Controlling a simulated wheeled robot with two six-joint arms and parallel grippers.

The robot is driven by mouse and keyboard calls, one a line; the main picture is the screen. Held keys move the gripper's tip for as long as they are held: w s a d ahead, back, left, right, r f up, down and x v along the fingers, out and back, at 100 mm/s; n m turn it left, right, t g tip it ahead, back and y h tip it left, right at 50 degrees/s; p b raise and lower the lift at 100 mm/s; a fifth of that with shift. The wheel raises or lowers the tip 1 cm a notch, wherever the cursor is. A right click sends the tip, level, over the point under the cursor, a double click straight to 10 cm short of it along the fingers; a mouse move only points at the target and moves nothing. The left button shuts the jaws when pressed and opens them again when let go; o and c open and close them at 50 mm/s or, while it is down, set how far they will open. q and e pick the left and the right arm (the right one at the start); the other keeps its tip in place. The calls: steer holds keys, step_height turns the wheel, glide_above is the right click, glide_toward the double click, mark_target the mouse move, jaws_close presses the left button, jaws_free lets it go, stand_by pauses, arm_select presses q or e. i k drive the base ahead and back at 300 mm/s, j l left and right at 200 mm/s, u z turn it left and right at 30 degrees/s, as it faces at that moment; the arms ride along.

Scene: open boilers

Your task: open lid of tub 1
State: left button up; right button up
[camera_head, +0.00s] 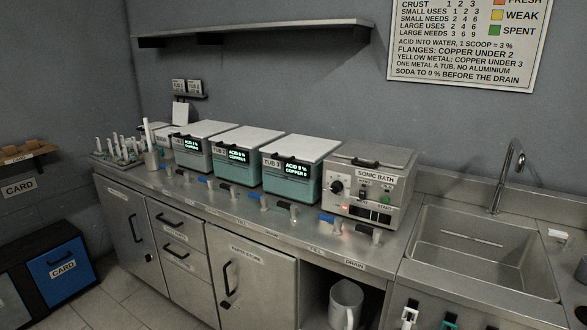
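Three teal tubs with pale flat lids stand in a row on the steel counter, each with a small lit display. The leftmost, apparently tub 1 (197,164), has its lid (207,128) shut and lying flat. Its label is too small to read surely. The middle tub (240,174) and the right tub (284,185), labelled with a 3, also have shut lids. Neither of my grippers is in view, and nothing touches the tubs.
The sonic bath (366,190) stands right of the tubs, then the sink (480,260). Several small taps with blue or black handles line the counter's front edge (200,207). A rack of tools (120,150) stands at left. A shelf (255,32) hangs above.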

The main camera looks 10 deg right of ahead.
mark_target(203, 130)
steer(key=i+j, duration=1.7)
steer(key=j, duration=0.15)
